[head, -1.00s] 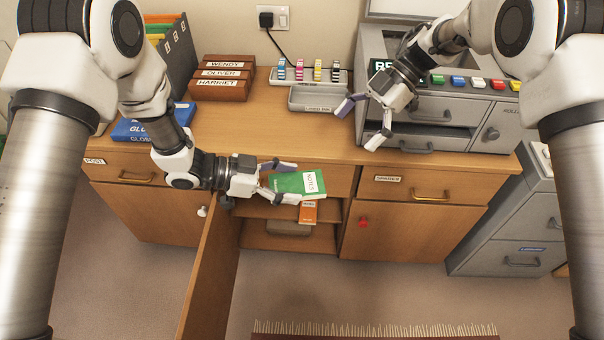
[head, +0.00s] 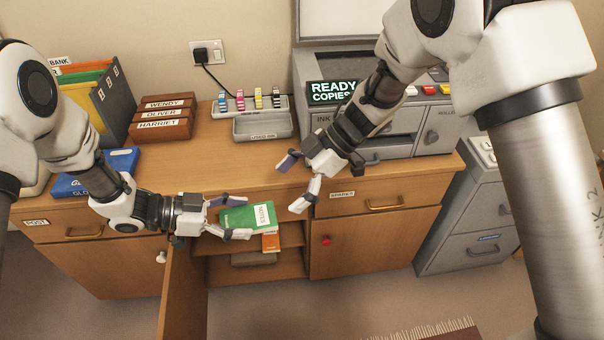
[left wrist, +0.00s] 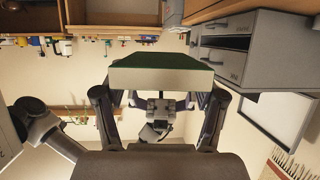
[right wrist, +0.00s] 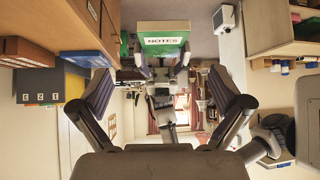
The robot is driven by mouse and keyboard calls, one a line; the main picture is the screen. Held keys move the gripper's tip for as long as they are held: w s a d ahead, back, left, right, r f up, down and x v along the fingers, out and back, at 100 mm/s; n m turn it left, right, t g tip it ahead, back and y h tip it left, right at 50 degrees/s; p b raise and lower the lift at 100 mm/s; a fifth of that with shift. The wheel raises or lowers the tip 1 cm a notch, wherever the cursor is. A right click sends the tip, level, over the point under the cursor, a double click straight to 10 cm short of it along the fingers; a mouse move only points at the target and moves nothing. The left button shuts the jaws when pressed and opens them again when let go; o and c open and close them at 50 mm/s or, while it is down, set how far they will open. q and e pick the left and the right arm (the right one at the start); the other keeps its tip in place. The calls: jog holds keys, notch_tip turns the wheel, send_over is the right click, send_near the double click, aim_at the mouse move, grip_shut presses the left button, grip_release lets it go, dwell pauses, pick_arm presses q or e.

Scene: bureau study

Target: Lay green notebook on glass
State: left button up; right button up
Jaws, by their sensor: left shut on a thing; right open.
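My left gripper (head: 242,217) is shut on the green notebook (head: 236,218) and holds it in front of the bureau, above an open compartment. The notebook has a white NOTES label; its cream page edge shows in the left wrist view (left wrist: 166,77). My right gripper (head: 292,184) is open and empty, to the right of the notebook and apart from it. The right wrist view shows the notebook (right wrist: 163,27) ahead, between the left fingers. The copier (head: 400,142) stands at the back right with its lid (head: 345,20) raised. Its glass is mostly hidden by the READY COPIES display and my right arm.
A cabinet door (head: 184,290) stands open below my left arm. An orange book (head: 271,242) is in the compartment. A grey tray (head: 264,126), stamps, wooden name boxes (head: 163,120), a blue book (head: 75,183) and files stand on the bureau. A grey filing cabinet (head: 470,225) is at right.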

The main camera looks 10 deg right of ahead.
aim_at(259, 214)
pick_arm(q)
jog(key=shift+s+r, duration=0.1)
pick_arm(e)
jog(key=x, duration=0.6)
jog(key=shift+s+a+f, duration=0.15)
jog(key=shift+a+f, duration=0.1)
jog(key=shift+a, duration=0.1)
jog(key=shift+a+f, duration=0.25)
jog(key=shift+f, duration=0.05)
jog(key=c, duration=1.2)
pick_arm(q)
jog(key=o, duration=1.2)
pick_arm(e)
jog(key=shift+c, duration=0.3)
pick_arm(q)
jog(key=shift+o, duration=0.2)
